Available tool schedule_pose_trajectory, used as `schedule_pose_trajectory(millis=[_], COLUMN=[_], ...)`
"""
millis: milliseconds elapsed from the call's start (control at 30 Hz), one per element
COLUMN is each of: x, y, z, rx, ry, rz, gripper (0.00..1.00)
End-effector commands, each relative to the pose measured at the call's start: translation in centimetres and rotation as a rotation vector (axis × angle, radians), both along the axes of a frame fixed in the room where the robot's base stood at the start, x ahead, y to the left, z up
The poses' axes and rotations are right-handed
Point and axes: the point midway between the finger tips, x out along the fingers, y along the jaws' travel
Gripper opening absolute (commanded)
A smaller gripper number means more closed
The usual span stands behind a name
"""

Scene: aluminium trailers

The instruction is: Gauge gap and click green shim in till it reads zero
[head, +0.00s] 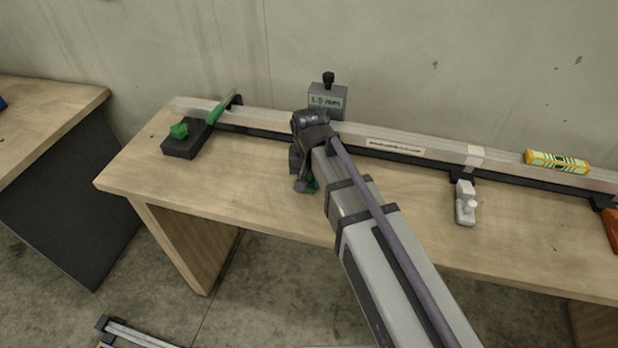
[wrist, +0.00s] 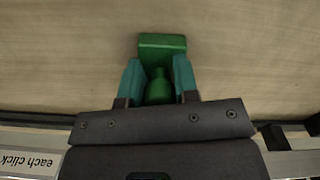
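A green shim with a block-like end and a rounded knob (wrist: 162,45) is in the wrist view, with its knob between the two teal fingers of my gripper (wrist: 158,82). The fingers appear to touch the knob on both sides. In the head view my gripper (head: 306,184) is over the bench front of the rail, and a bit of the green shim (head: 311,185) shows at its tip. Whether the shim touches the wood I cannot tell. A grey gauge (head: 327,97) with a black knob stands behind the rail and reads 1.0 mm. My arm hides part of the rail.
An aluminium rail (head: 400,136) runs along the bench (head: 240,185). A black block (head: 184,146) with a green piece (head: 180,130) and a green-handled tool (head: 220,109) are at left. A white knobbed piece (head: 465,204), yellow level (head: 557,161) and orange object (head: 611,228) are at right.

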Motion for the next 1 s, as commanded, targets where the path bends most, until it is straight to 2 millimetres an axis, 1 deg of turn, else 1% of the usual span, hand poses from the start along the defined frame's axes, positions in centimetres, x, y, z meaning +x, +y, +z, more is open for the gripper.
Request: schedule_pose_trajectory(millis=[33, 200, 300, 533, 767, 1000], x=[0.0, 0.0, 0.0, 0.2, 2.9, 2.9], y=[0.0, 0.0, 0.0, 0.0, -0.7, -0.8], z=[0.0, 0.0, 0.0, 0.0, 0.0, 0.0], rx=[0.000, 0.000, 0.000, 0.000, 0.000, 0.000], ry=[0.000, 0.000, 0.000, 0.000, 0.000, 0.000], rz=[0.000, 0.000, 0.000, 0.000, -0.001, 0.000], gripper=[0.24, 0.07, 0.00, 0.00, 0.00, 0.00])
